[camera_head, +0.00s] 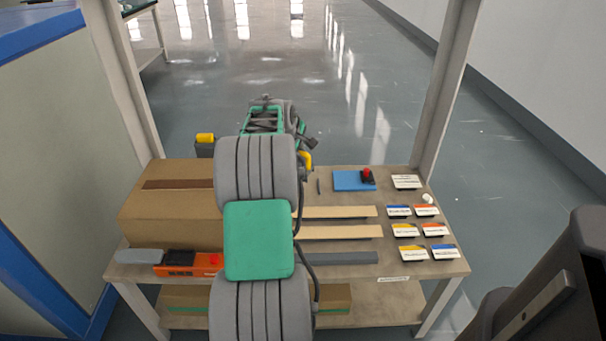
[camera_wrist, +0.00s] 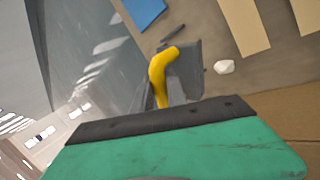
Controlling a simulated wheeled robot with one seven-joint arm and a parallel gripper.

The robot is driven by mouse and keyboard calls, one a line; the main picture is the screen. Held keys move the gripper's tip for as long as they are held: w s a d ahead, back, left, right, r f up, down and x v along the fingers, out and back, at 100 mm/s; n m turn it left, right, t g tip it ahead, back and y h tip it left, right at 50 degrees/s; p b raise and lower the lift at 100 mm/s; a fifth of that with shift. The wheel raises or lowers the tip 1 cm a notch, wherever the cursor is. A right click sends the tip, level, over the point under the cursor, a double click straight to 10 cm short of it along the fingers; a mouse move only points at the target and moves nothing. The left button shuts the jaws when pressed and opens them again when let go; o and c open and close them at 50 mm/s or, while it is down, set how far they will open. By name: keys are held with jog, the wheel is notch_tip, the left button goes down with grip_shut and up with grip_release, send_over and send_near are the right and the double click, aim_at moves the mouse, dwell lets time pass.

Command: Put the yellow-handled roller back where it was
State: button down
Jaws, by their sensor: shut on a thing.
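The yellow-handled roller shows as a bent yellow handle (camera_wrist: 160,78) in the middle of the wrist view, with a dark grey part beside it. In the head view a curved yellow piece (camera_head: 307,159) shows just right of my arm, near the bench's far edge. My gripper (camera_wrist: 175,88) is shut on the roller. It is mostly hidden by my green and grey arm in the head view, and the fingertips are hard to separate from the dark part. The roller's far end is hidden. I cannot tell whether the roller touches the bench.
The bench (camera_head: 425,275) holds a cardboard box (camera_head: 165,205) at left, an orange tool (camera_head: 190,262) in front, pale strips (camera_head: 345,232), a blue plate (camera_head: 350,182) and several labelled cards (camera_head: 405,230). A grey block with a yellow top (camera_head: 205,139) shows behind the box. A white lump (camera_wrist: 223,67) lies nearby.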

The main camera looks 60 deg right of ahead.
jog(key=b+x, duration=0.3)
jog(key=x, duration=0.7)
jog(key=shift+w+f, duration=0.3)
jog(key=shift+a+f, duration=0.1)
jog(key=shift+a, duration=0.05)
jog(key=shift+f, duration=0.15)
jog(key=c, duration=1.3)
grip_release()
jog(key=shift+f, duration=0.1)
jog(key=shift+c, duration=0.2)
